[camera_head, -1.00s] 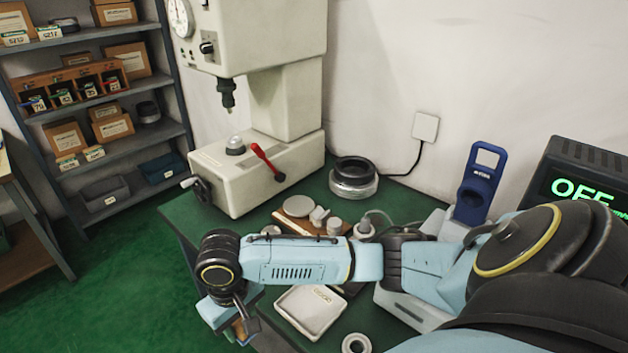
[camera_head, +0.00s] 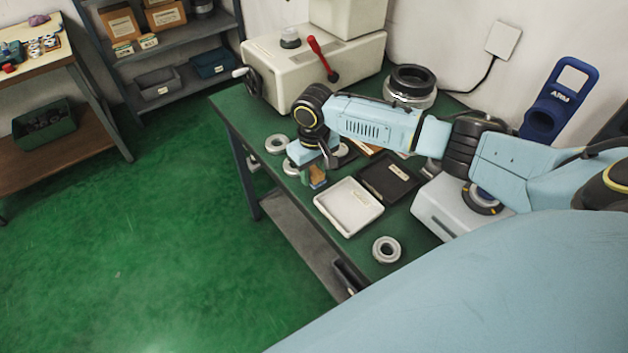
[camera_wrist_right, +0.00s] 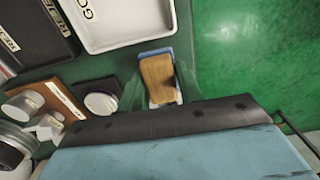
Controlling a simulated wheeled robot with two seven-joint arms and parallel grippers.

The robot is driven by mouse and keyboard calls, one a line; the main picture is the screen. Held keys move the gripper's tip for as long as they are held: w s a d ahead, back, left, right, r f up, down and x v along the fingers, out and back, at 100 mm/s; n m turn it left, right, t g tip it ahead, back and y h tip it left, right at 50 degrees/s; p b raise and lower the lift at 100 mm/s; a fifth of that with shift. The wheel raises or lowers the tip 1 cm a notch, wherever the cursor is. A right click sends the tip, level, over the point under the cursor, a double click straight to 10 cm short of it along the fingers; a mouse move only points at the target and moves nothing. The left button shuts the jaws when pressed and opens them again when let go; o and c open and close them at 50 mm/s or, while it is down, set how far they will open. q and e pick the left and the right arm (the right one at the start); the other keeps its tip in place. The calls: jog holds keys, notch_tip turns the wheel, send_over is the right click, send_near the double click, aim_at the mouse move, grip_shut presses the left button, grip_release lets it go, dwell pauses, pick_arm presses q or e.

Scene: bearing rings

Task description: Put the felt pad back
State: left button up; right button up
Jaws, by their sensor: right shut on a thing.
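The felt pad appears to be the small wooden-backed block (camera_wrist_right: 157,80) with a blue edge in the right wrist view. It sits between the two fingers of my right gripper (camera_wrist_right: 158,92), which is shut on it. In the head view the right gripper (camera_head: 318,178) points down at the bench's left front edge, with the brown block (camera_head: 317,172) below it, left of the white tray. Whether the block touches the bench is not clear. My left gripper is not in view.
A white tray (camera_head: 347,224) and a black tray (camera_head: 372,192) lie on the green bench. Metal rings lie near the front edge (camera_head: 386,249) and far left (camera_head: 277,143). A press base (camera_head: 270,64) stands behind. A wooden stand with grey pieces (camera_wrist_right: 62,97) is beside the gripper.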

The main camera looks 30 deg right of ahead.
aim_at(314, 180)
jog(key=shift+f+b, duration=0.3)
jog(key=shift+f, duration=1.35)
jog(key=shift+f, duration=0.15)
jog(key=o, duration=0.9)
notch_tip(314, 180, up, 12)
jog(key=shift+r+p, duration=0.2)
jog(key=shift+p, duration=0.8)
